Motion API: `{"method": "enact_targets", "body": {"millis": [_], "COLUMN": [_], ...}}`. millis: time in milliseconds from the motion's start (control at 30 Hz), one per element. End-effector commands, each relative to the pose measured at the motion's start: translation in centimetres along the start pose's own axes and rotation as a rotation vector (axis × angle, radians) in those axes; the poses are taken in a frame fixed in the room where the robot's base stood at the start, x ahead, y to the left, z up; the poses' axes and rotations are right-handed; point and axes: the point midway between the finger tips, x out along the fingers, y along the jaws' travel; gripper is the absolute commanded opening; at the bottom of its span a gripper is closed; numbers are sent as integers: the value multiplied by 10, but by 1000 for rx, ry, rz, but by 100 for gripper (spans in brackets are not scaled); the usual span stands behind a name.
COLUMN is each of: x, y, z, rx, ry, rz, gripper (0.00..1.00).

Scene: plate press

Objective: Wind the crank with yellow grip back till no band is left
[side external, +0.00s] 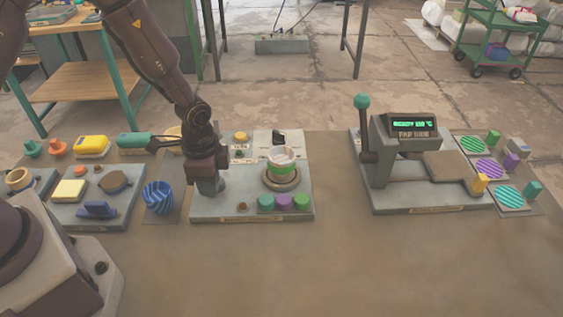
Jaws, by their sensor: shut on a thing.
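My gripper (207,186) points down at the left part of the grey middle base plate (235,209). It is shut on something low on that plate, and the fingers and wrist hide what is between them. I make out no crank arm or yellow grip; the place where my gripper holds is covered. On the same plate, right of my gripper, a white cup-like drum (281,154) with a green band (281,168) stands in a round tan ring (282,182). A yellow knob (240,137) sits at the plate's back.
Green and purple buttons (284,202) line the plate's front right. A striped blue cup (158,197) stands close left of it. A press (395,150) with a green-knobbed lever (362,102) and a lit display stands to the right.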

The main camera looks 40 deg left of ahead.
Motion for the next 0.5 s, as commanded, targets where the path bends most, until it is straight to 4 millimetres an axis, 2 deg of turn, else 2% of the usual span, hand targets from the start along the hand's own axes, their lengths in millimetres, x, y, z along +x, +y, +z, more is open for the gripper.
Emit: {"method": "enact_targets", "body": {"millis": [500], "x": [-1], "y": [-1], "z": [-10], "rx": [1], "ry": [6], "rz": [-5], "gripper": [10]}}
